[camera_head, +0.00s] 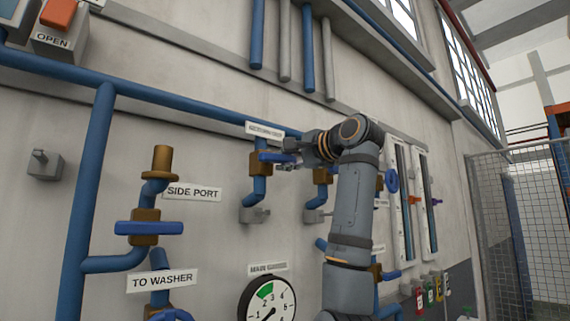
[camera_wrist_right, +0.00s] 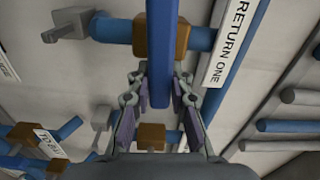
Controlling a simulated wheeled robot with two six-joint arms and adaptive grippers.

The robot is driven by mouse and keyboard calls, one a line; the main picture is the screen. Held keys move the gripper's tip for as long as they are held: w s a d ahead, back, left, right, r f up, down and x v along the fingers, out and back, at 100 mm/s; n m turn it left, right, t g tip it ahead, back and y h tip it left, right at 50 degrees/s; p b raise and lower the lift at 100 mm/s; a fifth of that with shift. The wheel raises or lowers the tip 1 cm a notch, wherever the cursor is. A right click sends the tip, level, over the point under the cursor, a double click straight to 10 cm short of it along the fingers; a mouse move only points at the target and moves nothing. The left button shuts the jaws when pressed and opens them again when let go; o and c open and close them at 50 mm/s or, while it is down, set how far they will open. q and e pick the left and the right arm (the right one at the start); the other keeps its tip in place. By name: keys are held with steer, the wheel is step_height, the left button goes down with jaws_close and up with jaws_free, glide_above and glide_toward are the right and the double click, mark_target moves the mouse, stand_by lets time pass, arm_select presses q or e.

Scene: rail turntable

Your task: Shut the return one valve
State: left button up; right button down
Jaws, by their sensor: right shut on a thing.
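The return one valve has a brown body (camera_head: 261,168) on a vertical blue pipe, below a small white label (camera_head: 264,131). Its blue lever (camera_head: 272,156) lies about level, across the pipe. In the right wrist view the lever (camera_wrist_right: 160,50) stands crosswise to its pipe, beside the RETURN ONE label (camera_wrist_right: 228,42). My right gripper (camera_head: 287,160) is at the lever's right end. The right wrist view shows the gripper's fingers (camera_wrist_right: 159,95) on both sides of the lever, shut on it. My left gripper is out of view.
A side port valve (camera_head: 145,228) is at the left, with a washer valve (camera_head: 165,310) below. A neighbouring brown valve (camera_head: 321,176) is close to the right, partly behind my arm. A main gauge (camera_head: 267,302) is below. A mesh fence (camera_head: 517,230) stands at the far right.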

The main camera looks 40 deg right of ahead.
steer(key=shift+f+m, duration=0.2)
steer(key=shift+m, duration=0.3)
steer(key=c, duration=1.2)
jaws_free()
steer(key=shift+s, duration=0.1)
steer(key=s+a, duration=0.1)
steer(key=s, duration=1)
steer(key=shift+s+a, duration=0.15)
steer(key=shift+s, duration=0.25)
